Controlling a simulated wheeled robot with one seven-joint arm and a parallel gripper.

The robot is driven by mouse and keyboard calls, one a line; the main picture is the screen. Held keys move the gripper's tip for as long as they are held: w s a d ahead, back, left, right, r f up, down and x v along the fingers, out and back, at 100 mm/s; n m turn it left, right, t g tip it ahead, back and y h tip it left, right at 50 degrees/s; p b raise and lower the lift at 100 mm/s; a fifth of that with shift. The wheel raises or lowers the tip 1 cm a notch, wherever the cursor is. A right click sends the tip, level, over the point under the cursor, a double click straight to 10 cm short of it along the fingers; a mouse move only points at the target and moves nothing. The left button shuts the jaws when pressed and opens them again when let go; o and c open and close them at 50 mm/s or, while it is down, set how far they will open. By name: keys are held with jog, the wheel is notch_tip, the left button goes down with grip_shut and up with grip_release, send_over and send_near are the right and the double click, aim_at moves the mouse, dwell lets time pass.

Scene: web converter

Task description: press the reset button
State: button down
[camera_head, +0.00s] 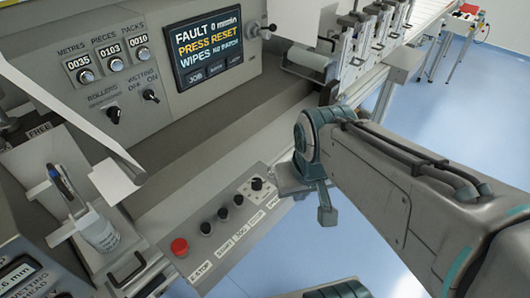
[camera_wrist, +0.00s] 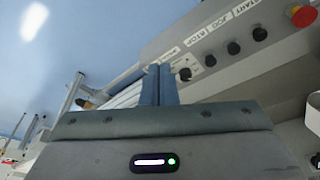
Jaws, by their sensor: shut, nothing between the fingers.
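A small control panel (camera_head: 215,250) sticks out from the machine front. It carries a red mushroom button (camera_head: 179,247), a row of black buttons (camera_head: 222,213) and a black knob (camera_head: 257,184) on a white plate. No label that I can read there says reset. The display (camera_head: 215,42) reads FAULT and PRESS RESET. My gripper (camera_head: 326,214) is just right of the panel's knob end, apart from the buttons. In the wrist view its fingers (camera_wrist: 160,84) are together and empty, with the knob (camera_wrist: 185,74) just right of them and the red button (camera_wrist: 302,15) at top right.
A white web (camera_head: 85,135) crosses the left side. A bottle holder with a pen (camera_head: 100,232) stands at lower left. Counters (camera_head: 115,65) and knobs sit beside the display. Rollers and guides (camera_head: 350,50) stand behind my arm.

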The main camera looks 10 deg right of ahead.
jog(key=w+d+n+h+p, duration=0.2)
jog(key=w+d+n+h, duration=0.15)
jog(key=w+n, duration=0.2)
jog(key=n+t+h+p, duration=0.3)
jog(key=n, duration=0.9)
send_over(269, 172)
notch_tip(269, 172, down, 4)
jog(key=shift+w+r, duration=0.1)
jog(key=shift+r, duration=0.05)
notch_tip(269, 172, down, 8)
jog(key=b, duration=0.6)
jog(key=shift+r, duration=0.2)
jog(key=shift+f+b, duration=0.6)
jog(key=shift+f, duration=0.1)
jog(key=shift+f+b, duration=0.3)
jog(key=shift+b, duration=0.3)
